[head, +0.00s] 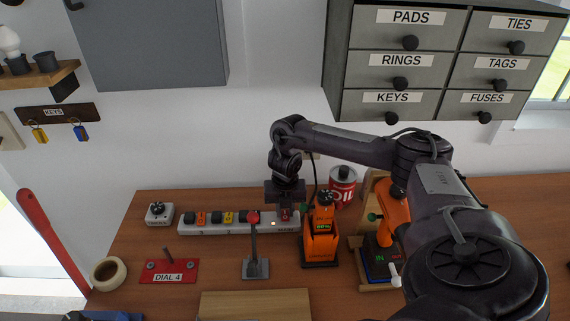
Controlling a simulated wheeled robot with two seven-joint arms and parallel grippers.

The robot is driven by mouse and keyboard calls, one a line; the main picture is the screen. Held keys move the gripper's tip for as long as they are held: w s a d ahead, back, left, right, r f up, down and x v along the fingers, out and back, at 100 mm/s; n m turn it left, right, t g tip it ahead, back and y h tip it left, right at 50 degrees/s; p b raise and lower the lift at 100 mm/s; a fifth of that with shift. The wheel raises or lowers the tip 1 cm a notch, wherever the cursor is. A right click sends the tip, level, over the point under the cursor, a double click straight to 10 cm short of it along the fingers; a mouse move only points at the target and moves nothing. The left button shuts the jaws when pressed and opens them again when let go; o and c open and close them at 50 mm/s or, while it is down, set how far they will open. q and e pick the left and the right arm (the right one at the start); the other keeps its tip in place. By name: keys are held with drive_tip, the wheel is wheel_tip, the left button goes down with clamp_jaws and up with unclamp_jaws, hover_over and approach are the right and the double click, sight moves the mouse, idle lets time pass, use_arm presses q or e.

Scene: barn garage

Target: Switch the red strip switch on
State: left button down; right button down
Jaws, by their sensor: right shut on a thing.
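A white power strip (233,228) lies along the back of the workbench, with black and orange plugs along it. The red strip switch (286,215) is at its right end, mostly hidden by my right gripper (286,207). The right gripper points down there and is shut on the switch; its fingertips are small and dark in the head view. A small pale orange light (273,223) shows on the strip just left of the switch. My left gripper is not in view.
A lever with a red knob (253,217) stands in front of the strip. An orange charger (320,245) is close right of the gripper, with a red oil can (342,187) behind. A red DIAL 4 plate (170,271) lies at left. Drawers (430,60) hang above.

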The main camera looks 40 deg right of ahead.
sight(284, 212)
drive_tip(key=shift+w+d+g+y, duration=0.1)
drive_tip(key=shift+g+y, duration=0.2)
drive_tip(key=shift+g, duration=0.1)
drive_tip(key=c, duration=1.2)
unclamp_jaws()
drive_tip(key=shift+c, duration=0.2)
wheel_tip(284, 212, up, 8)
drive_tip(key=p, duration=0.2)
drive_tip(key=shift+w+d+f+p, duration=0.1)
drive_tip(key=shift+f+p, duration=0.05)
drive_tip(key=shift+p, duration=0.25)
